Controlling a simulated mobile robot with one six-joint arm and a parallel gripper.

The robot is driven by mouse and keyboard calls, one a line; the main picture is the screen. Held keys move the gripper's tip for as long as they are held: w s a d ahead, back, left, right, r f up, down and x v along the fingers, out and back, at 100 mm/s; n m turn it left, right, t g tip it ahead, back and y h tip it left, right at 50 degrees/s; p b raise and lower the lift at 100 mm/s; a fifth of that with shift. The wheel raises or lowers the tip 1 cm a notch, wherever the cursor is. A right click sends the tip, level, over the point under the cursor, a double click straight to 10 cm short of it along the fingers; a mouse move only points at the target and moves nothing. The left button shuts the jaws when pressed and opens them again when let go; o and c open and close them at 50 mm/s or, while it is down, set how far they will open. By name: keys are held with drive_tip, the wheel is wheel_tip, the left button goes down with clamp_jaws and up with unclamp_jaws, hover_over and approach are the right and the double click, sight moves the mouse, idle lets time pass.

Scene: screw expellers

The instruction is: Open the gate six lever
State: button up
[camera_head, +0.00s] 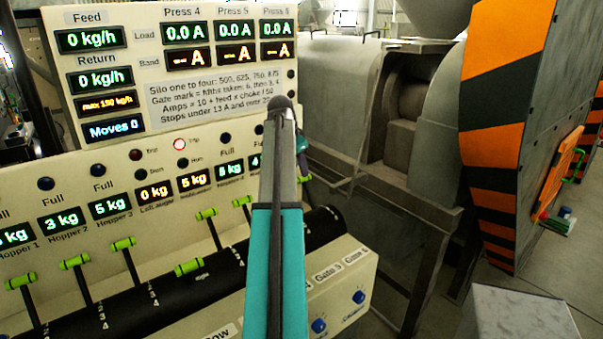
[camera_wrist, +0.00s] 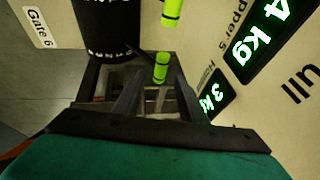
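In the wrist view a lever with a lime-green handle (camera_wrist: 161,67), nearest the Gate 6 label (camera_wrist: 39,27), appears to be the gate six lever. My gripper (camera_wrist: 137,65) is open. The handle shows between the fingertips, closer to the right finger; I cannot tell whether it touches. Another lime-green lever handle (camera_wrist: 172,10) is above it. The black drum (camera_wrist: 107,25) carrying the levers is at the upper left. In the head view my arm hides most of my gripper and this end of the lever row.
Several other green-handled levers (camera_head: 124,243) stand along the black drum in the head view. The display panel (camera_head: 150,90) rises behind them, reading Moves 0. Blue knobs (camera_head: 319,326) sit on the front ledge. An orange-and-black striped guard (camera_head: 507,130) stands at right.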

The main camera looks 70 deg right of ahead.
sight(301, 178)
drive_tip(key=shift+p+x, duration=0.55)
drive_tip(key=shift+x, duration=2.15)
drive_tip(key=shift+c, duration=0.4)
clamp_jaws()
drive_tip(key=shift+r, duration=0.25)
drive_tip(key=shift+a+f, duration=0.1)
drive_tip(key=shift+f, duration=0.05)
